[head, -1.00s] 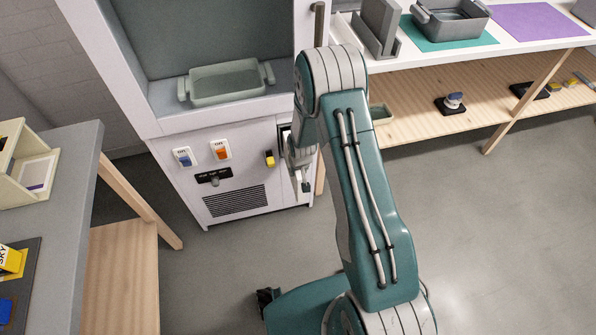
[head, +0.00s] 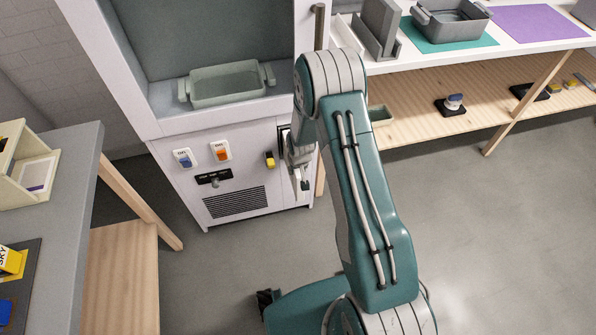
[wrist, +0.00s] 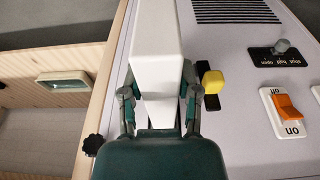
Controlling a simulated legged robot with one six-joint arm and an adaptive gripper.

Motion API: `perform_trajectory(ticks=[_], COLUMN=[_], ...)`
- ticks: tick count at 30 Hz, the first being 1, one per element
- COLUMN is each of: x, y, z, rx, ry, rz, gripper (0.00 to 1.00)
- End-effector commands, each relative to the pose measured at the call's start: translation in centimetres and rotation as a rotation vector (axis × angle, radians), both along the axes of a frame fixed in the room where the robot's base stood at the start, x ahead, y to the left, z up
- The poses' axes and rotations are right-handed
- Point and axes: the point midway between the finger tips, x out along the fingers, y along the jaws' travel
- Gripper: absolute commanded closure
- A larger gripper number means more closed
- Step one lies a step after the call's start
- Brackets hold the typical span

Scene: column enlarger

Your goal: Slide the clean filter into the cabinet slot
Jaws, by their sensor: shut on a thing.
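My gripper (wrist: 160,95) is shut on a white block, the clean filter (wrist: 156,40), in the wrist view. One finger is on each side of it, and its far end points toward the top of that picture, in front of the cabinet panel. In the head view my gripper (head: 300,168) is at the right side of the cabinet front (head: 245,165). A dark-edged opening (head: 284,134) shows there, partly behind my gripper. I cannot tell how far the filter is inside the slot.
A yellow catch (head: 270,159) sits close beside the gripper. The panel also has a blue switch (head: 184,158), an orange switch (head: 221,151) and a vent (head: 235,203). A wooden shelf (head: 430,110) stands right of the cabinet, a grey table (head: 65,180) at left.

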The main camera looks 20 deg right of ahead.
Motion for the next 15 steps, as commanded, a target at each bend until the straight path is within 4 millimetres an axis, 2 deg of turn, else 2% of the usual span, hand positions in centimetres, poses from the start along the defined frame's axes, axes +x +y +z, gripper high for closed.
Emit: perform_trajectory(ticks=[15], x=[1.8], y=[0.0], z=[0.0], rx=[0.0], ry=[-0.002], rz=[0.0], gripper=[1.0])
